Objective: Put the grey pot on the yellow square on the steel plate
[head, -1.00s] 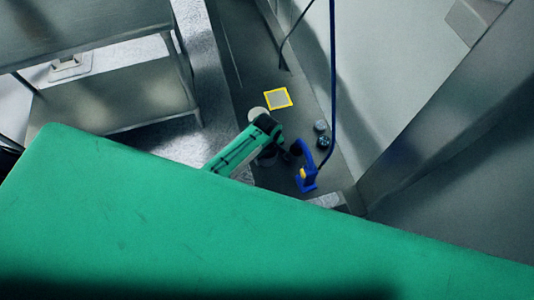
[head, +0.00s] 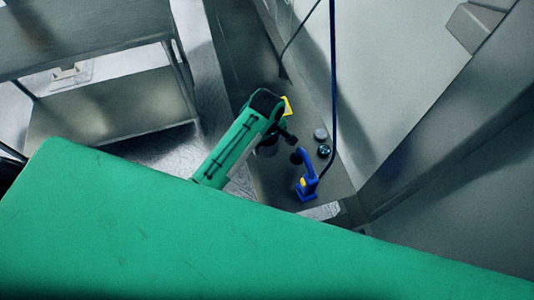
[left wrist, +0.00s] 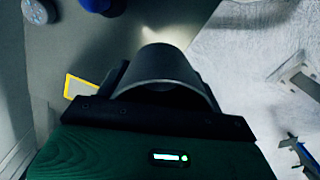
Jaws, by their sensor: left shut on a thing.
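The grey pot (head: 267,149) hangs below the end of my left arm in the head view, partly hidden by the arm. In the left wrist view the pot (left wrist: 165,68) shows as a rounded grey wall between the fingers of my left gripper (left wrist: 160,92), which is shut on it. The yellow square (head: 288,106) lies on the steel plate (head: 268,185), and my arm covers most of it in the head view. Part of the square (left wrist: 76,87) shows left of the pot in the left wrist view. The pot is beside the square, not over it. My right gripper is out of view.
A blue handled tool (head: 308,180) stands on the plate near its front end. Small round grey knobs (head: 321,134) lie right of the arm. A dark blue cable (head: 333,80) hangs at the right. A steel shelf (head: 115,105) stands at the left.

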